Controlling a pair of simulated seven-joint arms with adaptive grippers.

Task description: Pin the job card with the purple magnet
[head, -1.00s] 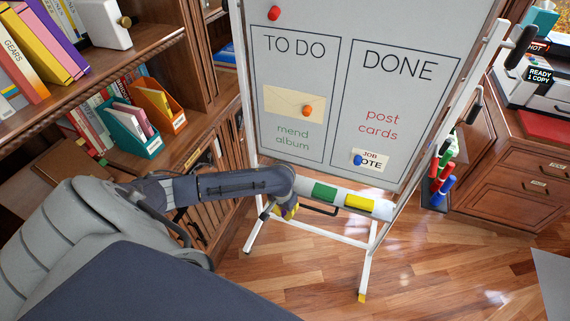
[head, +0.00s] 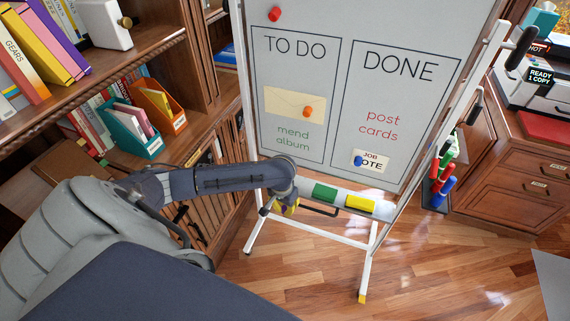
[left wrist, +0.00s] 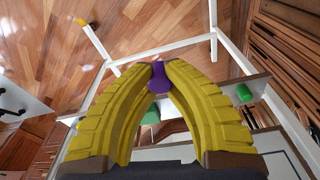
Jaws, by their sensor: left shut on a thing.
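My left gripper (head: 289,207) is beside the left end of the whiteboard's tray in the head view, mostly hidden by its own wrist. In the left wrist view its yellow fingers (left wrist: 160,72) are shut on the purple magnet (left wrist: 159,82), which shows between the tips. The job card (head: 374,167), a small pale card reading "JOB" and "OTE", is on the whiteboard (head: 345,110) low in the DONE box. A blue magnet (head: 358,161) sits over its left part. My right gripper is not in view.
A red magnet (head: 274,14) is higher up. Green (head: 325,193) and yellow (head: 360,204) blocks lie on the tray. Bookshelves stand left; markers (head: 441,180) stand right of the board.

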